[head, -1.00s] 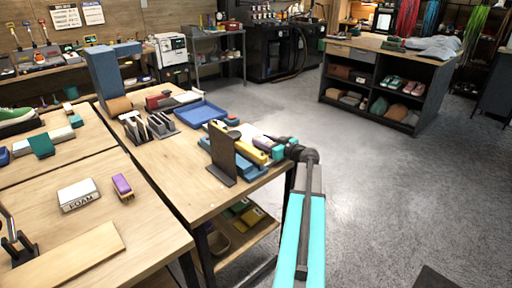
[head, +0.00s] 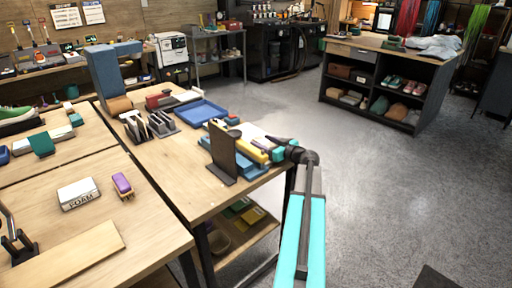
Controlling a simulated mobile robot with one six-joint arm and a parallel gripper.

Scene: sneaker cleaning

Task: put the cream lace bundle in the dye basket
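My arm reaches up from the bottom of the head view to the right end of the middle workbench (head: 190,198). My gripper (head: 272,149) is small and partly hidden there, close to a yellow block (head: 252,152) and a blue item (head: 245,168). I cannot tell whether its fingers are open or hold anything. I cannot pick out the cream lace bundle for certain; a pale patch lies just behind the gripper. I cannot identify the dye basket either.
A dark upright plate (head: 222,153) stands left of the gripper. A blue tray (head: 201,113) lies behind it. A FOAM box (head: 78,193) and a purple brush (head: 122,185) sit on the left table. A shelf unit (head: 385,85) stands across open grey floor (head: 400,190).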

